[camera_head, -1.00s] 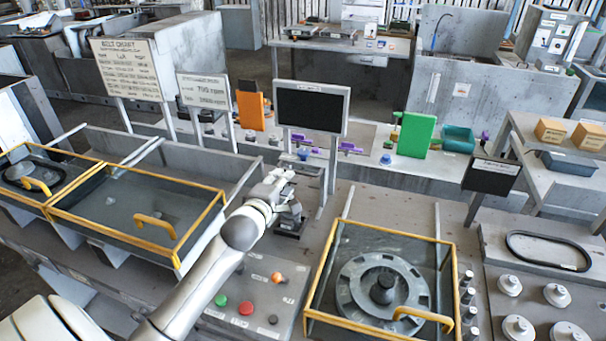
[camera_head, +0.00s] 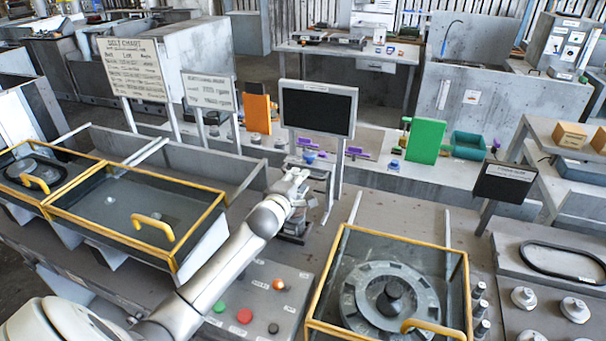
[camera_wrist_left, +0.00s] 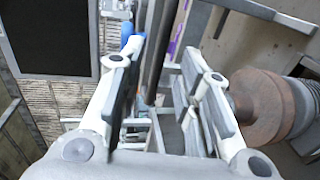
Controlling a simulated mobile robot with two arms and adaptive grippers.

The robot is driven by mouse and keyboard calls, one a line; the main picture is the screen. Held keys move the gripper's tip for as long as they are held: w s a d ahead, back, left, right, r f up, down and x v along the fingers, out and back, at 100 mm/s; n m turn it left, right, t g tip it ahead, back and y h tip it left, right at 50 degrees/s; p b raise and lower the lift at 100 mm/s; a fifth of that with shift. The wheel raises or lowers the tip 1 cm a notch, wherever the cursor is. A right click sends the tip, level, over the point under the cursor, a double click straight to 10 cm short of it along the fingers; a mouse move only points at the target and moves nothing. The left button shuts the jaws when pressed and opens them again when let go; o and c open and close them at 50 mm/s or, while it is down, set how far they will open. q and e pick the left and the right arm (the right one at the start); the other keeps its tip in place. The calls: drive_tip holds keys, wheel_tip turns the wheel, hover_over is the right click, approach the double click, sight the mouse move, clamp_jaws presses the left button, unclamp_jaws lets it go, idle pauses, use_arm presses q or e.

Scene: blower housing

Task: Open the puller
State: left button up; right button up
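A small grey metal device (camera_head: 297,226) stands on the bench below the monitor; it may be the puller, but my gripper partly covers it and I cannot read a label. My left gripper (camera_head: 300,180) is at the top of this device, its fingers small and hard to make out in the head view. In the left wrist view the left gripper (camera_wrist_left: 160,55) has its two fingers well apart, with grey frame parts and dark bars seen between them. A rusty brown cylinder (camera_wrist_left: 262,105) with grey rings lies just outside the right finger. My right gripper is not in view.
A monitor (camera_head: 318,108) stands behind the device. A control box with coloured buttons (camera_head: 255,300) is in front. Yellow-framed covers close a bin at left (camera_head: 150,167) and a housing at right (camera_head: 466,290). A small dark sign (camera_head: 503,182) stands at right.

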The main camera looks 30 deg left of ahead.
use_arm(q)
drive_tip(key=shift+p+x, duration=0.3)
drive_tip(key=shift+x, duration=1.8)
clamp_jaws()
